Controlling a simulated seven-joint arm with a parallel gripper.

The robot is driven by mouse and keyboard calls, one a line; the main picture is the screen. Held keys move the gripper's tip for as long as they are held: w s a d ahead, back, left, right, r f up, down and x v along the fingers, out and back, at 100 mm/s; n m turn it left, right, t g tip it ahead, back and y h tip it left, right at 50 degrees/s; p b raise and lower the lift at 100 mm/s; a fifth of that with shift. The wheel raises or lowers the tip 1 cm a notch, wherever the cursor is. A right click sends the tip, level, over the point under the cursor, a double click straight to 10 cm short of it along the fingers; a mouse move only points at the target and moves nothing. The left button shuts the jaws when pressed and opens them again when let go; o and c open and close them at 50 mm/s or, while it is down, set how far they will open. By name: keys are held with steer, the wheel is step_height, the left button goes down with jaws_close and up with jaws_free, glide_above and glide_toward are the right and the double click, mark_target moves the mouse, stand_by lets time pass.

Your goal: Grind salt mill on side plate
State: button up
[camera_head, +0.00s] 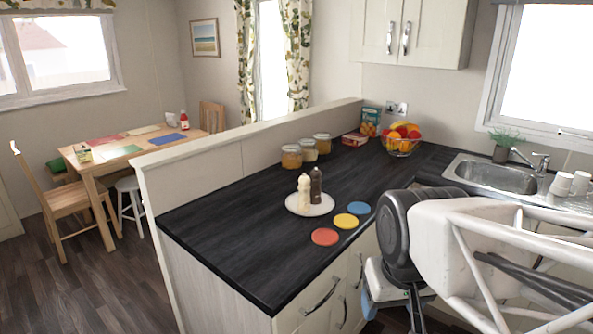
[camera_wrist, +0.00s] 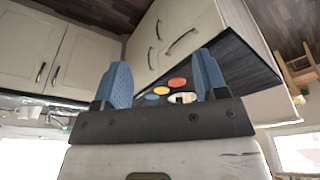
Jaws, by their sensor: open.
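A cream mill (camera_head: 304,192), which looks like the salt mill, stands upright on a white side plate (camera_head: 300,211) on the dark counter. A dark brown mill (camera_head: 316,186) stands close beside it on the same plate. My gripper (camera_wrist: 163,78) is open and empty, its two blue fingers apart in the wrist view. In the head view my arm is at the right, and a blue finger (camera_head: 369,303) shows low by the cabinet fronts, apart from the plate and mills. The plate (camera_wrist: 184,98) shows small between the fingers in the wrist view; the mills are not clear there.
Red (camera_head: 325,237), yellow (camera_head: 346,221) and blue (camera_head: 359,208) discs lie right of the plate. Jars (camera_head: 291,157), boxes (camera_head: 354,139) and a fruit bowl (camera_head: 401,147) stand behind. A sink (camera_head: 497,176) is at right. The counter left of the plate is clear.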

steer(key=w+r+n, duration=0.1)
steer(key=w+r, duration=0.2)
steer(key=w, duration=0.5)
steer(key=w+r+n, duration=0.1)
steer(key=w+r, duration=0.2)
steer(key=w, duration=0.5)
steer(key=n+g, duration=0.2)
steer(key=n, duration=0.3)
glide_above(304, 174)
steer(key=s+d, duration=0.3)
steer(key=s, duration=1.3)
steer(key=f, duration=0.2)
steer(key=w+a+f+n, duration=0.1)
steer(key=w+f, duration=0.1)
steer(key=w, duration=0.3)
steer(key=w+f+n, duration=0.1)
steer(key=w+f, duration=0.2)
steer(key=w, duration=0.2)
steer(key=w+a+f, duration=0.1)
steer(key=w+f, duration=0.1)
steer(key=w, duration=0.3)
steer(key=shift+w+a+f+n+g, duration=0.1)
steer(key=shift+a+f+n+g, duration=0.2)
steer(key=shift+n, duration=0.1)
steer(key=shift+w+a+f, duration=0.1)
steer(key=shift+w+f, duration=0.2)
steer(key=shift+w, duration=0.25)
steer(key=shift+f, duration=3)
